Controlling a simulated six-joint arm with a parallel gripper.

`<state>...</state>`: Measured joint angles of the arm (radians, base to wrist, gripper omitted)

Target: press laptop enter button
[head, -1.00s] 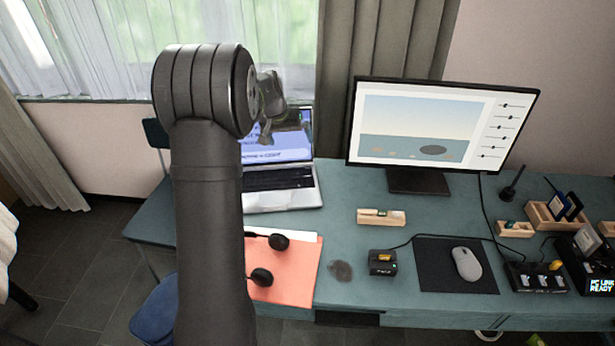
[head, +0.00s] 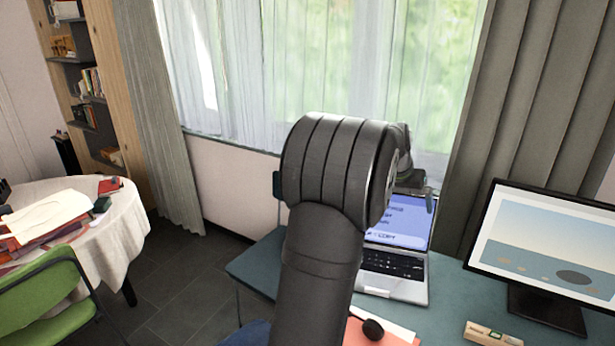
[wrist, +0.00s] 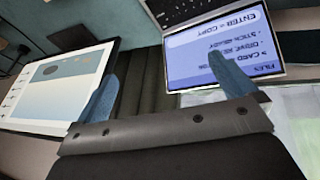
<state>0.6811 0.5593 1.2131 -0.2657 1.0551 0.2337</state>
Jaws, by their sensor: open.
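The open silver laptop (head: 410,290) stands on the teal desk, partly hidden behind my arm in the head view. Its black keyboard (head: 393,265) shows in part; I cannot make out the enter key. Its lit screen (wrist: 222,45) is upside down in the wrist view and reads "ENTER = COPY"; a strip of the keyboard (wrist: 172,8) shows at the top edge. My gripper (wrist: 165,66) is open and empty, its two blue-grey fingers wide apart. The right finger overlaps the screen in the picture. In the head view my gripper is mostly hidden behind my arm, near the laptop screen.
A monitor (head: 545,245) stands right of the laptop. A wooden holder (head: 492,334) and an orange folder (head: 380,333) with a black headset part lie in front. Curtains and a window are behind. A round table (head: 125,235) and green chair (head: 50,300) stand left.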

